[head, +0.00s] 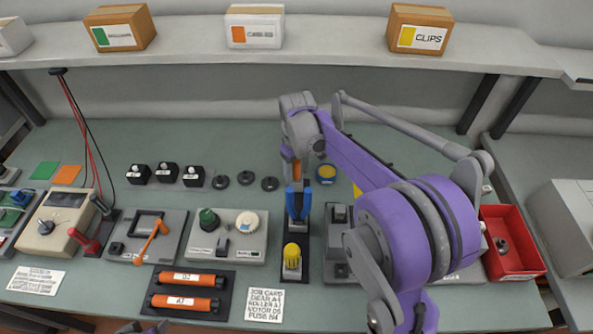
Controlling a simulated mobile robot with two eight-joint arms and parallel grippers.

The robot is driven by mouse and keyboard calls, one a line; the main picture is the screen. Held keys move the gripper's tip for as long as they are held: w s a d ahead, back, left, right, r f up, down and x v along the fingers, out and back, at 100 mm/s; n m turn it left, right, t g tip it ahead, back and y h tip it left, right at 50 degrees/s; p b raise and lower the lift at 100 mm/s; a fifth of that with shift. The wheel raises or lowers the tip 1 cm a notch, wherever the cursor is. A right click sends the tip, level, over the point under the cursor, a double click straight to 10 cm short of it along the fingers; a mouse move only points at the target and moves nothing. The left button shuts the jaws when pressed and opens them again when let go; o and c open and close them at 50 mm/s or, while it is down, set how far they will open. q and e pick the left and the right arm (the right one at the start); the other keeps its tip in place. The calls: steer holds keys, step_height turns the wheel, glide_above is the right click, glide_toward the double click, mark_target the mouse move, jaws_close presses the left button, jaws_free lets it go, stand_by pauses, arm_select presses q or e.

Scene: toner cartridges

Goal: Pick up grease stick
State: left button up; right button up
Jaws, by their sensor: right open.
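My right gripper (297,172) points down over a narrow dark strip (282,222) in the middle of the bench. It is open. A blue upright piece (297,205) shows directly below the gripper, and a bit of orange shows beside the wrist. A yellow ribbed, stick-like piece (291,256) stands upright on the near end of the strip, apart from the gripper. No label shows which piece is the grease stick. My wrist and arm hide part of the strip's far end.
Left of the strip are a panel with knobs (257,249), a panel with an orange lever (174,224) and two orange rollers (190,279) in a dark holder. A red bin (533,256) is at right. A shelf (330,45) with boxes crosses the back. My right arm covers the bench right of centre.

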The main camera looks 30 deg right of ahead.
jaws_close()
stand_by(0.3)
step_height(320, 180, up, 10)
steer(key=shift+r, duration=0.1)
stand_by(0.6)
